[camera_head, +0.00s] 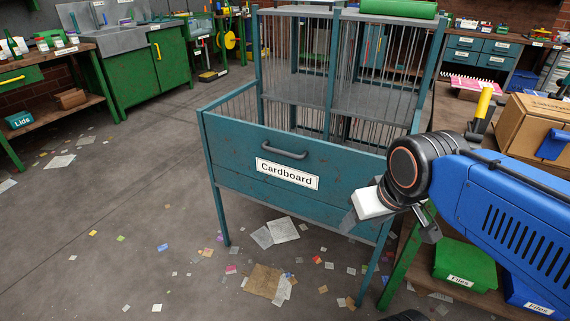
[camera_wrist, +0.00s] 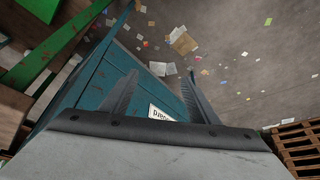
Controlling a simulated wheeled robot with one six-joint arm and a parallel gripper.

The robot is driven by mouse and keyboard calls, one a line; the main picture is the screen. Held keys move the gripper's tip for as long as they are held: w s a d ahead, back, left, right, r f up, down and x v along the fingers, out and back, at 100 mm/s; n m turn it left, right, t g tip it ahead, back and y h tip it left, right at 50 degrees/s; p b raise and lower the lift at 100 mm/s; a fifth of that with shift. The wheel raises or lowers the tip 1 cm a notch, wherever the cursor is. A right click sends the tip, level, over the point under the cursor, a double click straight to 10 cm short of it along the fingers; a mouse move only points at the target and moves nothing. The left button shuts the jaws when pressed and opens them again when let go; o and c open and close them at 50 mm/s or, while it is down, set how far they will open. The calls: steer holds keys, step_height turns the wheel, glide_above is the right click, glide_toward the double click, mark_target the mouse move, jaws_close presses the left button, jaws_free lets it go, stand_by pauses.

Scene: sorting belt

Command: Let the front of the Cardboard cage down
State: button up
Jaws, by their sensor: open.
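The Cardboard cage (camera_head: 325,85) is a teal frame with thin grey bars and a grey shelf inside. Its front (camera_head: 230,148) is a solid teal panel standing upright, with a dark bar handle (camera_head: 285,150) near the top and a white "Cardboard" label (camera_head: 287,173) below it. My gripper (camera_head: 390,228) is at the right end of the front, low and to the right of the handle, apart from the handle. In the wrist view my gripper (camera_wrist: 163,75) has its two fingers apart with nothing between them. The teal front (camera_wrist: 115,90) and part of the label (camera_wrist: 160,113) show behind them; the handle does not show there.
A wooden bench with a green leg (camera_head: 405,262) and a cardboard box (camera_head: 532,130) stands at the right, close to my arm. Green and blue "Files" bins (camera_head: 464,264) sit below. Paper scraps (camera_head: 265,280) litter the floor. The floor left of the cage is open.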

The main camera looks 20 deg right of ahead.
steer(key=shift+a, duration=0.35)
